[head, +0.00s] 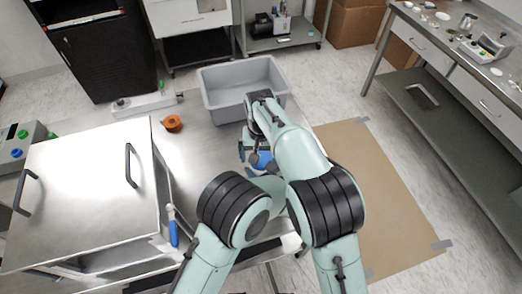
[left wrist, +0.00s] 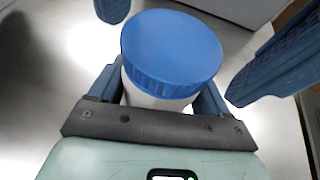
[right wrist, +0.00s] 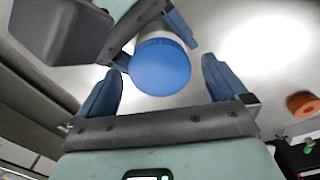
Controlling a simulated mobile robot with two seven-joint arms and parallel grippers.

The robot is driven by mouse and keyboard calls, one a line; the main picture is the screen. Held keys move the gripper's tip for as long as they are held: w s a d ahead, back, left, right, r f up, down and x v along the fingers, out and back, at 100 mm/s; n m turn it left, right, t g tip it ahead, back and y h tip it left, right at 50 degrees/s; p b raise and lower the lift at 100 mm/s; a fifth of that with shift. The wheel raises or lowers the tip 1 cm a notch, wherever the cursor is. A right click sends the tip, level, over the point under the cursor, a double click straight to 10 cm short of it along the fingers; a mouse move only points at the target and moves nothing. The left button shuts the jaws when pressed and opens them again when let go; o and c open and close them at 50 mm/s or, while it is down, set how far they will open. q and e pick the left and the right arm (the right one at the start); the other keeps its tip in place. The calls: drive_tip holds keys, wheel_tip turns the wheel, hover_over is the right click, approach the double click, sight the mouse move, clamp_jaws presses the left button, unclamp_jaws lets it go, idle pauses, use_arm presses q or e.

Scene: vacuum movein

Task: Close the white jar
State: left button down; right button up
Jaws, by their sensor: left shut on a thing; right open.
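The white jar (left wrist: 150,99) stands under a round blue lid (left wrist: 172,47), which sits on its top; I cannot tell how tightly. In the left wrist view my left gripper (left wrist: 160,90) is shut on the jar's white body, one finger on each side. In the right wrist view the lid (right wrist: 161,68) lies between the spread fingers of my right gripper (right wrist: 160,66), apart from them; the white body (right wrist: 153,32) shows behind. In the head view a bit of blue lid (head: 263,159) shows by my right gripper (head: 249,151); my arms hide most of the jar and my left gripper.
A grey bin (head: 245,85) stands behind on the metal table (head: 196,150). An orange round thing (head: 172,123) lies to the left, beside a large metal box (head: 85,185) with handles. A blue-handled tool (head: 173,233) is at the box's near corner.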

wheel_tip(320, 180, up, 12)
idle(0.4)
use_arm(q)
unclamp_jaws()
drive_tip(key=shift+d+r, duration=0.1)
drive_tip(key=shift+r, duration=0.05)
use_arm(e)
drive_tip(key=shift+r, duration=0.1)
